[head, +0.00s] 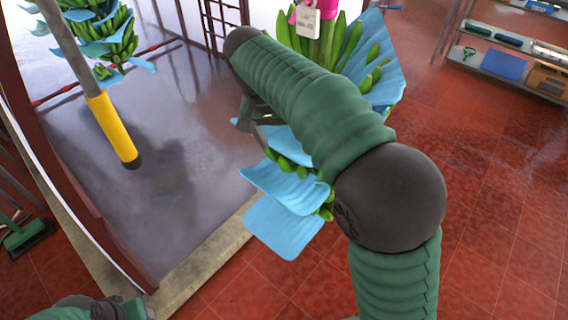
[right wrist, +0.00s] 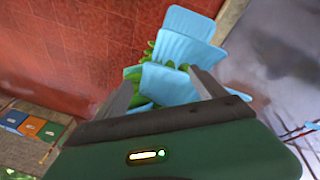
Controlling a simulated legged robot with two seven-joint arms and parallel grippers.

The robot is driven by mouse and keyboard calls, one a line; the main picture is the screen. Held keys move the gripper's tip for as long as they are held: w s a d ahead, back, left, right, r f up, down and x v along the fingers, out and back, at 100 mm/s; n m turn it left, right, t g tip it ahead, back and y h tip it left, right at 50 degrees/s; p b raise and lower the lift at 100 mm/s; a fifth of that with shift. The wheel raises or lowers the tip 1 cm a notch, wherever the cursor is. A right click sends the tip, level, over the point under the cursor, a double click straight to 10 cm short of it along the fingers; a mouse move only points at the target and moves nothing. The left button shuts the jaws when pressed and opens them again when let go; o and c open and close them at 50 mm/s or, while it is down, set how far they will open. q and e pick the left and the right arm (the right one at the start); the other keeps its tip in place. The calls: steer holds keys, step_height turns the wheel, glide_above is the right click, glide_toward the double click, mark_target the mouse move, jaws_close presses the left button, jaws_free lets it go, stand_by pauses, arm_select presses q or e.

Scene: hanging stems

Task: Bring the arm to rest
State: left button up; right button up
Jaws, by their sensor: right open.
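My right arm reaches up and across the head view, and its gripper (head: 252,112) is partly hidden behind the forearm. In the right wrist view my right gripper (right wrist: 158,78) is open, its two fingers apart. Beyond the fingers is a hanging banana stem with green fruit and light blue sheets (right wrist: 186,48). I cannot tell whether the fingers touch it. In the head view the same stem shows behind my arm, with blue sheets (head: 283,222) below and green bananas (head: 345,45) above. My left gripper is out of view.
A pink band with a white tag (head: 307,20) is at the stem's top. Another banana stem (head: 110,35) hangs at the upper left, near a pole with a yellow sleeve (head: 112,128). Shelves (head: 510,60) stand at the upper right. Red tiled floor (head: 500,215) is open on the right.

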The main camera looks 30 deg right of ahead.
steer(key=s+a+f+n+t+y, duration=0.1)
steer(key=s+a+f+n, duration=0.1)
steer(key=s+f, duration=0.6)
steer(key=s+a+f+n+y+b, duration=0.1)
steer(key=s+f+n, duration=0.4)
steer(key=f, duration=1)
steer(key=s+a+y, duration=0.1)
steer(key=s, duration=0.1)
steer(key=shift+s+a+f+t+y, duration=0.3)
steer(key=shift+s+f+t, duration=0.05)
steer(key=shift+t, duration=0.05)
steer(key=shift+w, duration=0.15)
stand_by(0.4)
